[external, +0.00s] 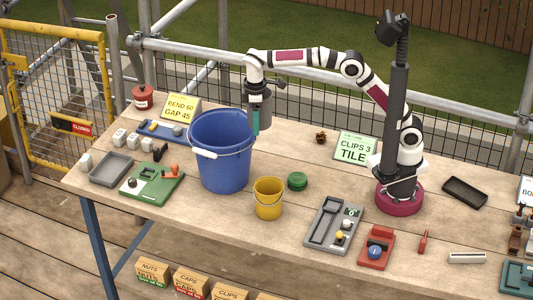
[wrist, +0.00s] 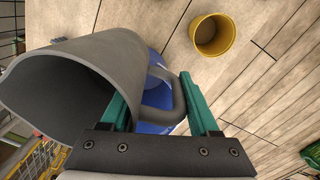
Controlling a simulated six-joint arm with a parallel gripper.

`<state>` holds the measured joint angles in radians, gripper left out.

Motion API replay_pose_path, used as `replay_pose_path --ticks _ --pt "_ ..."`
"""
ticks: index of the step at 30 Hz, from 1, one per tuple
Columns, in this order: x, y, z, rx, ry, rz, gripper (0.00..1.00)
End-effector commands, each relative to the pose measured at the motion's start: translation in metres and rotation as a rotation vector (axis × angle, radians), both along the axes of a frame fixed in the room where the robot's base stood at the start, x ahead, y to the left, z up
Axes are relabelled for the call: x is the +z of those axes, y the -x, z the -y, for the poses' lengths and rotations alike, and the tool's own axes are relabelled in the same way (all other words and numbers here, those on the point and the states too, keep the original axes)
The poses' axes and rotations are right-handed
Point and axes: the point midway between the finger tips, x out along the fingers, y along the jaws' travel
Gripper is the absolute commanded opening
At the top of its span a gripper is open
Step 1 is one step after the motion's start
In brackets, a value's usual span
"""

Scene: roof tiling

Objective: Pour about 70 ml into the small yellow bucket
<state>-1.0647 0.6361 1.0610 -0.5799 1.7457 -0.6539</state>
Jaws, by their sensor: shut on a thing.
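The small yellow bucket (external: 268,201) stands upright on the table, front right of the large blue bucket (external: 222,160). It also shows at the top of the wrist view (wrist: 206,38); its contents cannot be made out. The blue bucket shows partly behind the jug (wrist: 155,120).
A green round lid-like item (external: 297,181) lies right of the yellow bucket. A grey tray with tools (external: 335,225) and a red device (external: 376,247) are further right. A green board (external: 152,184) is left of the blue bucket. Sign cards stand at the back (external: 357,147).

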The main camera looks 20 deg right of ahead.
Motion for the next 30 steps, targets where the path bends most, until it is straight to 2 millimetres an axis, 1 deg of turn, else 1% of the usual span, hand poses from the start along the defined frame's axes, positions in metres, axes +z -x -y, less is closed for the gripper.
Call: replay_pose_path --ticks 1,5,6,8,12,13,15,18,21,25,30 --pt "0.0 0.014 -0.012 0.007 -0.001 0.001 0.0" --pt "-0.001 0.052 -0.041 0.004 -0.001 0.002 0.0" --pt "-0.001 0.065 -0.049 0.005 -0.003 0.003 0.0" --pt "-0.002 0.085 -0.06 0.004 -0.003 0.003 0.0" --pt "-0.004 0.138 -0.084 0.001 -0.005 0.003 0.0" --pt "-0.004 0.148 -0.088 0.0 -0.007 0.004 0.0" --pt "-0.005 0.17 -0.095 -0.003 -0.008 0.003 0.0" --pt "-0.006 0.197 -0.102 -0.006 -0.009 0.002 0.0" --pt "-0.007 0.22 -0.107 -0.008 -0.012 0.003 0.0" --pt "-0.008 0.243 -0.11 -0.011 -0.014 0.001 0.0" --pt "-0.009 0.264 -0.112 -0.014 -0.014 -0.001 0.0"
